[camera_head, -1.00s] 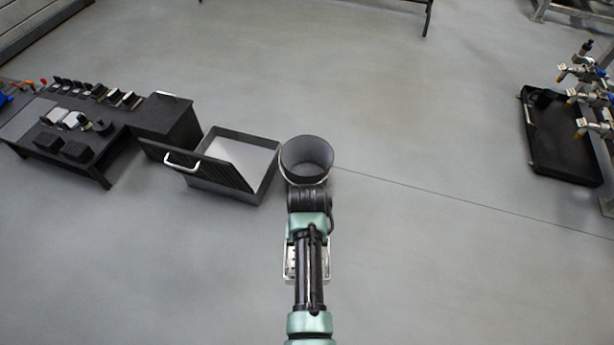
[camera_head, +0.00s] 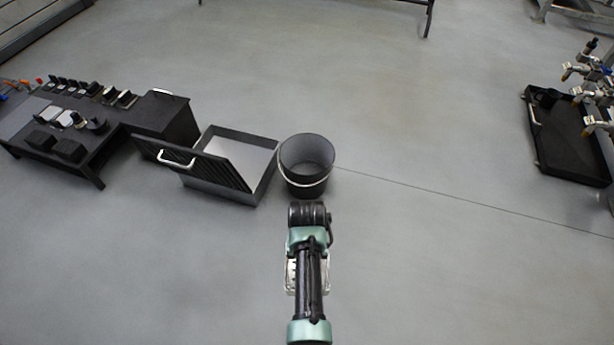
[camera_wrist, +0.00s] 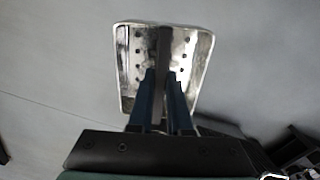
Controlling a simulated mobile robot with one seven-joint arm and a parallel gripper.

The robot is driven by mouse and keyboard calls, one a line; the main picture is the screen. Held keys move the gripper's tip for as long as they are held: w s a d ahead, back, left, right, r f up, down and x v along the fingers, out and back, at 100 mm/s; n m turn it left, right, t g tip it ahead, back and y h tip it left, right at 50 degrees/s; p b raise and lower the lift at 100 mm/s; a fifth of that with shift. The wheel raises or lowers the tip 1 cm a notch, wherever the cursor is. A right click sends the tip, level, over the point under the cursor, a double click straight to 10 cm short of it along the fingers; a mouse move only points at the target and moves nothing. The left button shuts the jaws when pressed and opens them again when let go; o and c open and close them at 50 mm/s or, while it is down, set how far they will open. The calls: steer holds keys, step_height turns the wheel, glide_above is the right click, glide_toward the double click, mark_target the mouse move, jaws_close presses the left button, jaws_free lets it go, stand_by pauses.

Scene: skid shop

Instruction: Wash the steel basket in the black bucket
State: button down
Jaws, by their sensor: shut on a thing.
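The black bucket (camera_head: 307,185) stands upright on the floor just beyond the end of my arm, with its light handle resting against its near side. The steel basket (camera_wrist: 193,55) is a shiny rectangular piece with rows of holes. My gripper (camera_wrist: 163,78) is shut on it in the wrist view, with the two blue fingers around a dark strip across its middle. In the head view only the edges of the basket (camera_head: 289,276) show beside and beneath my arm, on the near side of the bucket. My fingers are hidden in that view.
A grey open tray (camera_head: 262,184) with a dark ribbed lid stands left of the bucket. A low black bench (camera_head: 90,160) with small parts is farther left. A black tray (camera_head: 553,150) stands at the right by several valves. Floor around my arm is clear.

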step_height(320, 180, down, 10)
steer(key=b, duration=0.7)
steer(key=shift+f+b, duration=0.25)
steer(key=shift+b, duration=0.1)
stand_by(1.9)
step_height(320, 180, up, 4)
steer(key=p, duration=0.4)
steer(key=shift+r, duration=0.1)
